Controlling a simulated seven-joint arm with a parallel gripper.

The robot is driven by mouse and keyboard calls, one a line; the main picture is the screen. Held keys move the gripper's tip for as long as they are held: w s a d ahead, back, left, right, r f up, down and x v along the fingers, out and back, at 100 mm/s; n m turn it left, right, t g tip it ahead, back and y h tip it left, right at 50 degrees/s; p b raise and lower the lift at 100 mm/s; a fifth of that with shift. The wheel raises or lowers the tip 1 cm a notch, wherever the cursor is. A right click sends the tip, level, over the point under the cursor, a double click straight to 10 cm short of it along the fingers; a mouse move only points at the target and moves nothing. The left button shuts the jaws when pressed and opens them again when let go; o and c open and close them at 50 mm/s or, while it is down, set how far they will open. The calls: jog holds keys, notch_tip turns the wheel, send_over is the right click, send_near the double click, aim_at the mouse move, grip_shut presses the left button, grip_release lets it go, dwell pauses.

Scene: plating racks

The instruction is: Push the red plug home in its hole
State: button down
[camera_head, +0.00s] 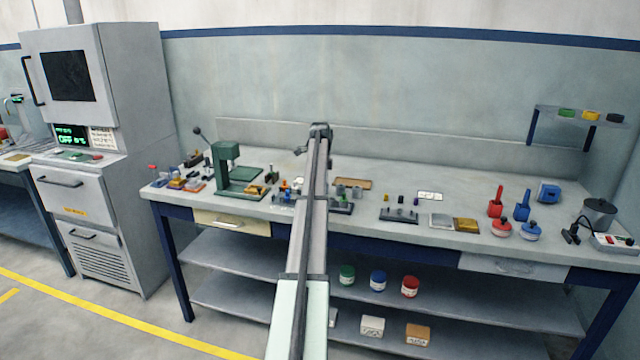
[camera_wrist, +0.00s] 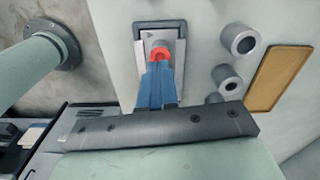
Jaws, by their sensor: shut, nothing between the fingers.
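The red plug (camera_wrist: 160,53) shows in the wrist view just past my fingertips, against a light grey block (camera_wrist: 178,52) with a dark frame. Its lower part is covered by my gripper (camera_wrist: 159,65), so I cannot tell how deep it sits. The blue fingers are shut with nothing between them, and their tips are at or touching the plug. The hole is hidden. In the head view my arm covers this part of the bench, and I cannot make out the plug or the fingers there.
Grey cylinders (camera_wrist: 239,39) and a tan tray (camera_wrist: 278,77) lie to the right in the wrist view. In the head view a green press (camera_head: 226,165) stands left of my arm on the bench (camera_head: 395,175). Small racks and red and blue tools stand to the right.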

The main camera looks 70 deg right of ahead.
jog(key=shift+f, duration=0.3)
notch_tip(320, 180, up, 17)
jog(key=shift+f, duration=0.2)
dwell(0.9)
